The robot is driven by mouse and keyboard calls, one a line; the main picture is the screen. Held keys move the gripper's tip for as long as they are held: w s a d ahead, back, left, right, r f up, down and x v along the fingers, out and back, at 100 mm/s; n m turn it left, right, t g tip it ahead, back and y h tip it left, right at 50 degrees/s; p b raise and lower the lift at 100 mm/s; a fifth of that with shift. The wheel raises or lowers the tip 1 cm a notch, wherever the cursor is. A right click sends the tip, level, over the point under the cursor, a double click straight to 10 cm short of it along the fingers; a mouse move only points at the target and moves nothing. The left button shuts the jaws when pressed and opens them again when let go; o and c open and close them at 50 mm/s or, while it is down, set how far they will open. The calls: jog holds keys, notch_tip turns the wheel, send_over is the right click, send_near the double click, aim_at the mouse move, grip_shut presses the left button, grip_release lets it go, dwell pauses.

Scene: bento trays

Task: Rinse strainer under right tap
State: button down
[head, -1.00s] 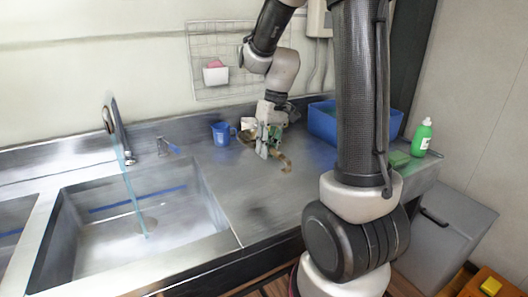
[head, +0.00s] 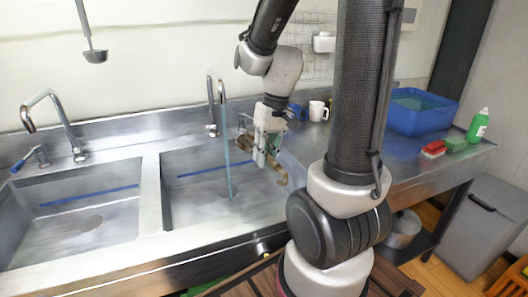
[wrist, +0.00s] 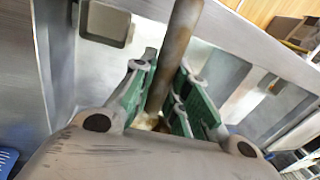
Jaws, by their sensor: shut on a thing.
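My gripper (head: 266,150) is shut on the brown handle of the strainer (head: 279,172) and holds it over the right side of the right sink (head: 166,205). In the wrist view the brown handle (wrist: 178,50) stands between the green finger pads of my gripper (wrist: 160,95); the strainer's bowl is not clear. The right tap (head: 212,105) is running, and its blue water stream (head: 227,150) falls into the right sink. The strainer is to the right of the stream in the head view, apart from it.
The left tap (head: 45,112) stands over the left sink (head: 60,228). A white mug (head: 318,111) and a blue mug (head: 297,112) stand behind my gripper. A blue tub (head: 418,118), red and green sponges (head: 434,150) and a green bottle (head: 478,126) are on the right counter.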

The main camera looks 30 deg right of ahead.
aim_at(244, 141)
jog(key=w+a+f, duration=0.2)
jog(key=w, duration=1.1)
jog(key=shift+w+a+f, duration=0.15)
jog(key=shift+w+f, duration=0.1)
jog(key=shift+f, duration=0.1)
dwell(0.5)
jog(key=shift+w+d, duration=0.1)
jog(key=shift+d, duration=0.5)
jog(key=shift+a, duration=0.15)
jog(key=shift+a, duration=0.45)
jog(key=shift+s, duration=0.2)
